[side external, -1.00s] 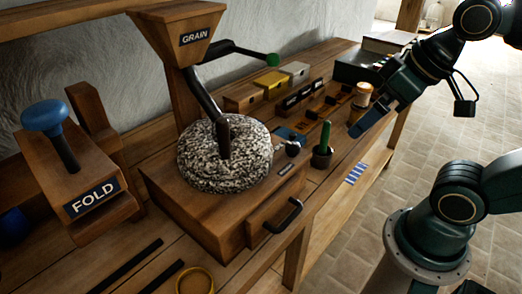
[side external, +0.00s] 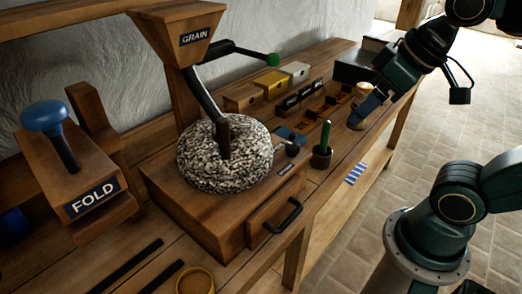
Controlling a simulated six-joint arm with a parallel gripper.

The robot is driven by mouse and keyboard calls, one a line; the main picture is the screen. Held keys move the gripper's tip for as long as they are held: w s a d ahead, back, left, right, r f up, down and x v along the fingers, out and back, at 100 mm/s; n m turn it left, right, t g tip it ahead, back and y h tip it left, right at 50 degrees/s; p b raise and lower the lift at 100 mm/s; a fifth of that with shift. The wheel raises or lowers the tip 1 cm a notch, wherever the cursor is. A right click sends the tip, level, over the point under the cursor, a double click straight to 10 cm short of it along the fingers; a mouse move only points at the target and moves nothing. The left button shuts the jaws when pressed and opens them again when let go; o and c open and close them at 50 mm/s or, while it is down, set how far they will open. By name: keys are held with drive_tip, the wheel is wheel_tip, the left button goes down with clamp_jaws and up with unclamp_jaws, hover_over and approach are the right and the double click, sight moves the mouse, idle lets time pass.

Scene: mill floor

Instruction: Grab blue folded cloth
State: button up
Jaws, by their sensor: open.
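A small flat blue piece (side external: 290,136), which looks like the folded cloth, lies on the bench just right of the millstone. A small dark round item sits at its front edge. My gripper (side external: 368,108) is to the right of it, over the bench's right part, beside a wooden cup-like item (side external: 357,119). The gripper is open; its fingers overlap in this view, and the gap between them is hard to see. Nothing is visibly held. The gripper is well apart from the blue piece.
The millstone (side external: 224,157) stands under the grain hopper (side external: 190,28). Small boxes (side external: 270,82) line the back.

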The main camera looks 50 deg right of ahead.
drive_tip(key=w+r+n+g+y, duration=0.1)
drive_tip(key=w+r+n, duration=0.65)
drive_tip(key=w, duration=0.75)
drive_tip(key=w+d+r+n, duration=0.2)
drive_tip(key=w+d+n, duration=0.15)
drive_tip(key=w, duration=0.75)
drive_tip(key=w+d+f+n+g, duration=0.1)
drive_tip(key=w+d+f, duration=0.3)
drive_tip(key=f, duration=0.3)
drive_tip(key=w+d+f+n+g, duration=0.2)
drive_tip(key=w+d+f, duration=0.2)
drive_tip(key=f, duration=0.4)
drive_tip(key=w+d+f+n+g, duration=0.1)
drive_tip(key=w+d+f, duration=0.3)
drive_tip(key=f, duration=0.4)
drive_tip(key=shift+w+d+f+n+y, duration=0.3)
drive_tip(key=shift+w+y, duration=0.1)
drive_tip(key=shift+w, duration=0.15)
drive_tip(key=shift+w+a+f, duration=0.1)
drive_tip(key=shift+a+f, duration=0.1)
drive_tip(key=shift+f, duration=1.2)
drive_tip(key=shift+a+f, duration=0.25)
drive_tip(key=shift+f, duration=1.1)
drive_tip(key=shift+w+a+f, duration=0.1)
drive_tip(key=shift+a+f, duration=0.1)
drive_tip(key=shift+f, duration=1.2)
